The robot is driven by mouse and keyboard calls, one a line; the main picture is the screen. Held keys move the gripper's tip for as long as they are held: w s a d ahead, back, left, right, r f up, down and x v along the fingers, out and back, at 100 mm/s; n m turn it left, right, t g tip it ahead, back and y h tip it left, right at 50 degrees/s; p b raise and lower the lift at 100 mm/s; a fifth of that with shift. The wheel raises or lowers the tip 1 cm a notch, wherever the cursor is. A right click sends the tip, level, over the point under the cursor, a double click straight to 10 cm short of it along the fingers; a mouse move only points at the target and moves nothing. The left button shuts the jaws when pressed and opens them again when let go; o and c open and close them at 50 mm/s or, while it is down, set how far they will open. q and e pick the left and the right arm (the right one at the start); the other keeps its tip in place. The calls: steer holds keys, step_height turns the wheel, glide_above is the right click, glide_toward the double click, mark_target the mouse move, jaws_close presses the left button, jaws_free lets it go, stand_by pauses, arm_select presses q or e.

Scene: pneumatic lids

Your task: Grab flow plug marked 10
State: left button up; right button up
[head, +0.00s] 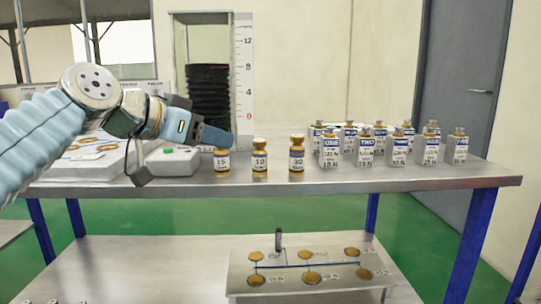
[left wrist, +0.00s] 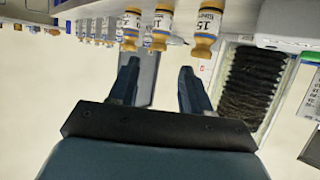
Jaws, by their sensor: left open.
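The flow plug marked 10 (head: 259,158) stands upright on the table, a small bottle-like piece with a gold top and a white label. It stands between the plug marked 15 (head: 222,161) and the plug marked 30 (head: 296,156). My left gripper (head: 215,138) comes in from the left, its visible finger near the top of the plug marked 15. In the upside-down left wrist view, the left gripper (left wrist: 157,68) is open and empty. The middle plug (left wrist: 161,27) appears beyond the gap between its fingertips, apart from them. My right gripper is not in view.
A tall scaled case with a black bellows (head: 208,93) stands behind the plugs. A grey box with a green button (head: 168,160) sits at left. A lower panel (head: 306,262) carries several gold discs.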

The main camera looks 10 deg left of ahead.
mark_target(255, 142)
arm_select(q)
steer(key=p+x, duration=0.1)
steer(key=x, duration=0.7)
steer(key=p+x, duration=0.1)
steer(key=x, duration=0.1)
steer(key=p+x, duration=0.1)
steer(key=shift+w+d+r, duration=0.2)
steer(key=shift+w+d, duration=0.05)
steer(key=shift+w, duration=0.1)
steer(key=shift+w+d+f, duration=0.1)
steer(key=shift+w+f, duration=0.1)
steer(key=shift+w, duration=0.05)
steer(key=shift+c, duration=0.4)
steer(key=c, duration=0.7)
jaws_close()
steer(key=shift+r, duration=0.15)
